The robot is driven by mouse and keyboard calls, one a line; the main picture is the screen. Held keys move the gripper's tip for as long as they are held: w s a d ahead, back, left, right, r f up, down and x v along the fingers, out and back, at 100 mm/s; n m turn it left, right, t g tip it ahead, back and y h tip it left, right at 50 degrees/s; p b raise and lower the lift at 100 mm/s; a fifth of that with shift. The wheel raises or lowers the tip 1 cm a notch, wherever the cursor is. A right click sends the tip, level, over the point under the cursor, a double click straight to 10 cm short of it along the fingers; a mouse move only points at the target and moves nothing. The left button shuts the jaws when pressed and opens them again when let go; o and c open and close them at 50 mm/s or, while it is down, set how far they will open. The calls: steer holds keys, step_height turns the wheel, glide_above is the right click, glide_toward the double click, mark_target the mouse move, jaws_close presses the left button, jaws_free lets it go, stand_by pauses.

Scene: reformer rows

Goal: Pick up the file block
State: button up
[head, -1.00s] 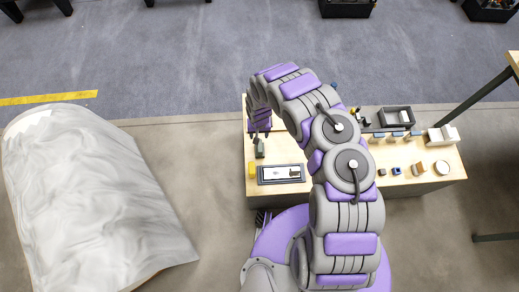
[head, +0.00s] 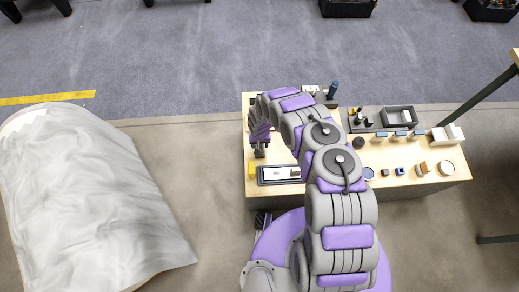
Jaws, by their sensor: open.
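My gripper (head: 262,143) hangs over the left part of the wooden workbench, pointing down, with its jaws open. A small dark block (head: 260,153) stands on the bench right below the fingertips. It may be the file block, but it is too small to be sure. The gripper hides its top, and I cannot tell whether the fingers are around it or just above it. A yellow block (head: 252,170) lies nearer, at the bench's left edge. A dark-framed tray (head: 302,181) with a white sheet and small items lies just in front.
My arm covers the bench's middle. To the right are a grey bin (head: 399,117), a white box (head: 448,134), a round dish (head: 446,168) and several small blocks. A dark blue upright item (head: 332,90) stands at the back. A white-covered mound (head: 95,200) lies left of the bench.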

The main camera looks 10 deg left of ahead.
step_height(320, 180, down, 2)
steer(key=shift+f, duration=0.2)
jaws_close()
stand_by(0.4)
